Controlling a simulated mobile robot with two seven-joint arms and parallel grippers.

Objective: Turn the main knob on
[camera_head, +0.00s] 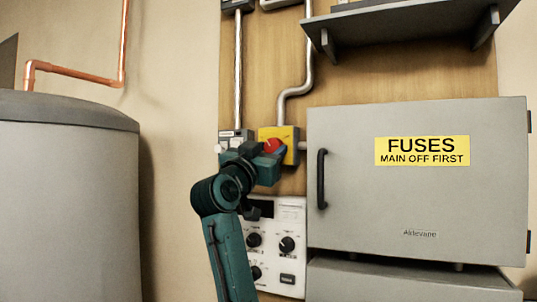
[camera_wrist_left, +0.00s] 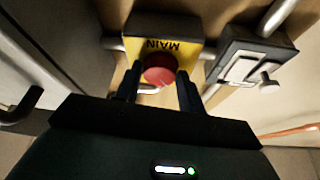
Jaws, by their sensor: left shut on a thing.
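The main knob is red (camera_head: 271,145) and sits on the front of a yellow box (camera_head: 291,134) on the wooden board. In the left wrist view the knob (camera_wrist_left: 159,68) shows below the upside-down word MAIN on the yellow box (camera_wrist_left: 187,46). My left gripper (camera_head: 268,154) reaches up to the knob from below. In the left wrist view the fingers of my left gripper (camera_wrist_left: 158,82) stand on either side of the knob, shut on it. The knob's turn position is too small to read. My right gripper is not in view.
A grey fuse cabinet (camera_head: 420,205) with a black handle (camera_head: 322,179) stands close at the right. A white control panel (camera_head: 291,215) with black knobs is below. A grey switch box (camera_head: 235,137) is left of the yellow box. A grey tank (camera_head: 66,205) stands at the left.

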